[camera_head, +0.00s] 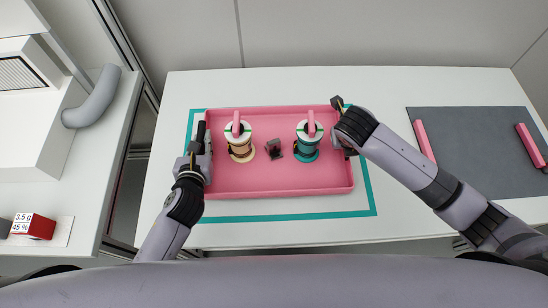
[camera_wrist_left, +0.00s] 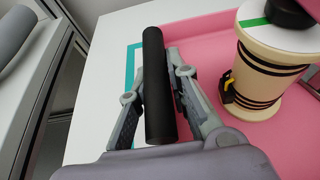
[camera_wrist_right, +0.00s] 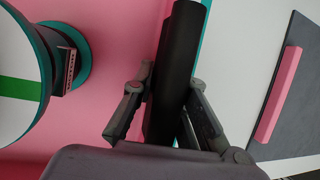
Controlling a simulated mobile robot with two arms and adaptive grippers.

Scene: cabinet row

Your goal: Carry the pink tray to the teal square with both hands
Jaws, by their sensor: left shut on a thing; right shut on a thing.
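The pink tray (camera_head: 280,184) lies over the teal square (camera_head: 290,217), whose outline shows along the left, near and right sides. I cannot tell whether the tray touches the table or hangs just above it. My left gripper (camera_head: 199,150) is shut on the tray's black left handle (camera_wrist_left: 158,85). My right gripper (camera_head: 345,128) is shut on the black right handle (camera_wrist_right: 176,75); my right arm hides part of that side in the head view. The tray holds a cream spool (camera_head: 241,147), a teal spool (camera_head: 306,147) and a small dark part (camera_head: 274,149) between them.
A dark grey mat (camera_head: 470,150) with two pink bars (camera_head: 424,140) (camera_head: 530,145) lies on the right of the white table (camera_head: 385,90). On the left, another counter has a grey machine and a red box (camera_head: 34,226). A gap separates it from the table.

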